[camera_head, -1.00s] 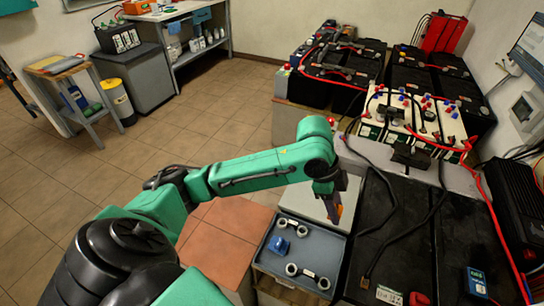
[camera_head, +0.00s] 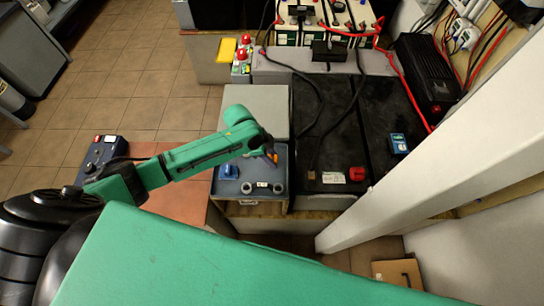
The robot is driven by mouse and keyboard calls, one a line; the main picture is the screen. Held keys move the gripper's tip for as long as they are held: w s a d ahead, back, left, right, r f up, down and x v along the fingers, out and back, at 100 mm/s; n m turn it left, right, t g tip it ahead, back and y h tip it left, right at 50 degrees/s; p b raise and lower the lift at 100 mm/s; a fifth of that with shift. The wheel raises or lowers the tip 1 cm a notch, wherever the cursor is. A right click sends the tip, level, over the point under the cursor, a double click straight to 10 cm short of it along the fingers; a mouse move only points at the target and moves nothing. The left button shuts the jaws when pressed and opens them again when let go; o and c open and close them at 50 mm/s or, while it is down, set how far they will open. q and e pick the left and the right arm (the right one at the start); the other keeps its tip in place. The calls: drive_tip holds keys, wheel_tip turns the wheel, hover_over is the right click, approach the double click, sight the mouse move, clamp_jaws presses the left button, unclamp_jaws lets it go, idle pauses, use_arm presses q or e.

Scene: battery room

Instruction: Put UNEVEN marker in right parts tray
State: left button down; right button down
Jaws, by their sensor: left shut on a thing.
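My left gripper (camera_head: 270,157) is over the right part of a grey-blue parts tray (camera_head: 222,190). It is shut on a small orange thing (camera_head: 273,158), which is mostly hidden by the jaws. No writing on it can be read, so I cannot tell whether it is the UNEVEN marker. Whether it touches the tray is unclear. In the tray lie a blue part (camera_head: 228,171) on the left and a grey double-ended part (camera_head: 262,187) near the front. My right gripper is not in view.
Black battery tops (camera_head: 325,150) lie right of the tray, with a red piece (camera_head: 357,174), a white label (camera_head: 333,178) and a blue device (camera_head: 398,143). A grey flat surface (camera_head: 258,105) lies behind the tray. A pale slanted beam (camera_head: 440,150) fills the right side.

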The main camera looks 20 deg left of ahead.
use_arm(q)
drive_tip(key=shift+f, duration=0.1)
drive_tip(key=c, duration=0.5)
unclamp_jaws()
drive_tip(key=shift+a+r, duration=0.15)
drive_tip(key=shift+r, duration=0.3)
drive_tip(key=v, duration=1.1)
drive_tip(key=shift+p, duration=0.3)
drive_tip(key=shift+s, duration=0.2)
